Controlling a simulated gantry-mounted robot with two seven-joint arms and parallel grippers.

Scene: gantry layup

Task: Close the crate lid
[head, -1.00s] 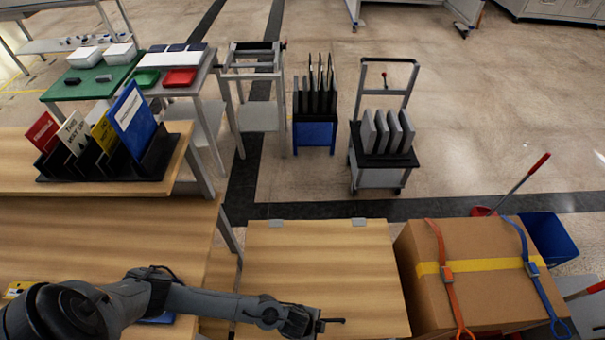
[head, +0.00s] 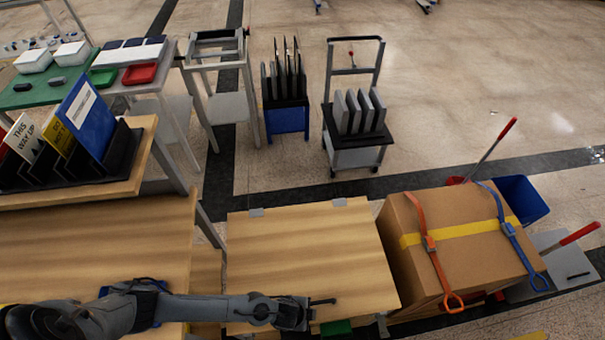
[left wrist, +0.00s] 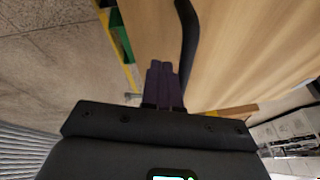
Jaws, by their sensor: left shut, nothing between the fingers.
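The crate lid (head: 300,255) is a pale wooden panel with two grey hinges at its far edge, lower centre of the head view. It looks flat; I cannot tell whether it sits fully down on the crate, whose body is mostly hidden. My left gripper (head: 325,301) is above or at the lid's near part, close to its front edge. In the left wrist view its dark fingers (left wrist: 163,84) are together and empty, with the lid's wood (left wrist: 240,50) beside them. Contact with the lid is unclear. My right gripper is not in view.
A strapped cardboard box (head: 465,250) stands close to the lid's right. A wooden bench (head: 90,250) is at left, with a rack of signs (head: 120,150) behind it. A green item (head: 336,327) shows below the lid's front edge. Carts (head: 355,157) stand beyond on open floor.

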